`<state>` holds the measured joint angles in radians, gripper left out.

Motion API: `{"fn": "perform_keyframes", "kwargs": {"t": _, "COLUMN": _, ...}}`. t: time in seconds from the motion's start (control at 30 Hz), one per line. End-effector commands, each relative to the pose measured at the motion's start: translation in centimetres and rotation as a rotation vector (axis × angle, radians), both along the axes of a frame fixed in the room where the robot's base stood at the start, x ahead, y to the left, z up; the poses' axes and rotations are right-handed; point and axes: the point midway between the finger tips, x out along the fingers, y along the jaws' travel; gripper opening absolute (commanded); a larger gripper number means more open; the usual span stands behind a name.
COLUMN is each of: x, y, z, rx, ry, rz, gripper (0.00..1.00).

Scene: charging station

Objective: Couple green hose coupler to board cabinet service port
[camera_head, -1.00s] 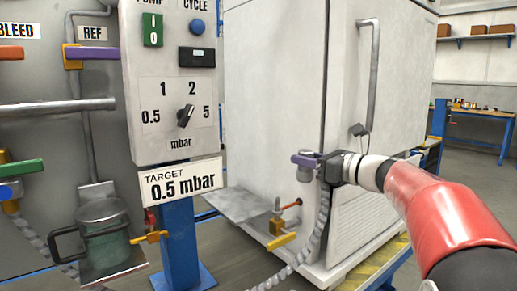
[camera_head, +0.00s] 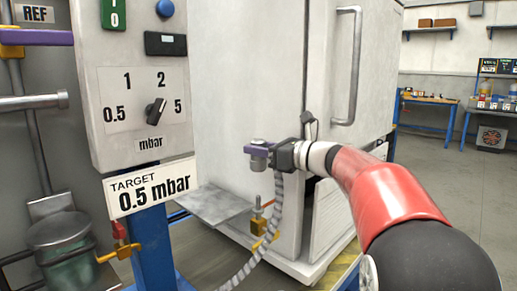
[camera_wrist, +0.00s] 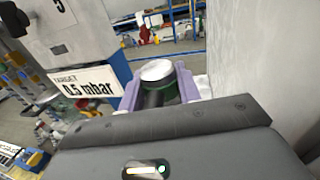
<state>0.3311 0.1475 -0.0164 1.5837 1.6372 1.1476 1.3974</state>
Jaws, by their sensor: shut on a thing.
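My gripper (camera_head: 259,152) is in front of the large white cabinet (camera_head: 240,90), near its front corner. Its purple fingers are shut on the hose coupler, whose pale round end (camera_wrist: 157,70) and dark green body (camera_wrist: 187,85) show between them in the wrist view. A grey ribbed hose (camera_head: 268,225) hangs from the grip and curves down to the left. I cannot tell which fitting is the service port.
A control panel (camera_head: 130,90) with a dial stands at left, with a target sign (camera_head: 152,187) below it. A metal shelf (camera_head: 213,204) juts out low by the cabinet. A green jar (camera_head: 65,240) is at lower left. Open floor (camera_head: 435,185) lies at right.

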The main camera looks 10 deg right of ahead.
Motion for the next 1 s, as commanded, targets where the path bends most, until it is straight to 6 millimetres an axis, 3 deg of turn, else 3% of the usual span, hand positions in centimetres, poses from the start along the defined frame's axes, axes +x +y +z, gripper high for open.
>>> {"fn": "perform_keyframes", "kwargs": {"t": 0.7, "x": 0.0, "y": 0.0, "z": -5.4, "rx": 0.001, "ry": -0.001, "rz": 0.000, "gripper": 0.05}}
{"fn": "perform_keyframes", "kwargs": {"t": 1.0, "x": 0.0, "y": 0.0, "z": -5.7, "rx": 0.000, "ry": -0.001, "rz": 0.000, "gripper": 0.05}}
